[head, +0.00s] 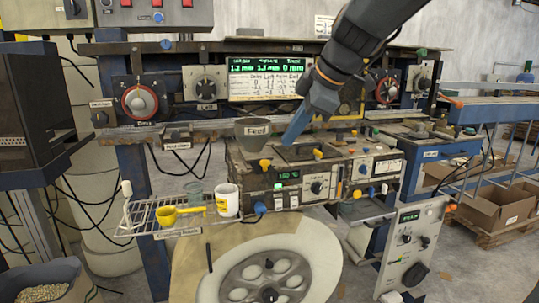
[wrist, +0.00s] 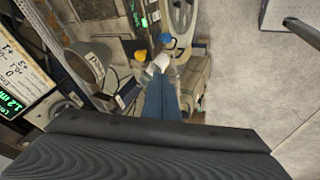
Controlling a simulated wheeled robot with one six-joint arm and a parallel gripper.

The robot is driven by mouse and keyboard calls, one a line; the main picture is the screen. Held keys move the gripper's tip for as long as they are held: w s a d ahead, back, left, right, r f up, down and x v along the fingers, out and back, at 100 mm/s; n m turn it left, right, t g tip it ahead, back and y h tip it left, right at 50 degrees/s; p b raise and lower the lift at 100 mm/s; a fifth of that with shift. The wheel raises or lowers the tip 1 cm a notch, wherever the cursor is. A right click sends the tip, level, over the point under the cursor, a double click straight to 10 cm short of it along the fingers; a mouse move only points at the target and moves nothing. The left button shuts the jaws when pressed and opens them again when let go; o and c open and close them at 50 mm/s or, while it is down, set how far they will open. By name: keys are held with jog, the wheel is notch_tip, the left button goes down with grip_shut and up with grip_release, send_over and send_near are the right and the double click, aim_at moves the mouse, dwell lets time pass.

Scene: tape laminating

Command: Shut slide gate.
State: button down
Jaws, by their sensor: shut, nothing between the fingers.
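My gripper (head: 287,142) has its blue fingers shut together and empty. It points down over the dark top of the machine, just right of the grey hopper labelled Feed (head: 252,133). In the wrist view the shut blue fingers (wrist: 160,84) point away from the camera, with the hopper (wrist: 88,62) to their left. A yellow knob (head: 265,164) sits below the hopper on the machine's top edge, and another yellow knob (head: 318,154) is to its right. No part is clearly labelled as the slide gate, and I cannot tell whether it is open.
A wire shelf (head: 150,217) at left holds a yellow scoop (head: 180,214) and a white mug (head: 227,199). A large reel (head: 310,260) stands below the machine. A panel with knobs and a display (head: 265,78) is behind my arm. Cardboard boxes (head: 490,207) stand at right.

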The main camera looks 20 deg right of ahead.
jog(key=w+a+f+p, duration=0.2)
jog(key=w+f+p, duration=0.1)
jog(key=w+f, duration=0.5)
jog(key=shift+w+a+f+p, duration=0.25)
jog(key=shift+w+f+p, duration=0.1)
jog(key=shift+f, duration=0.1)
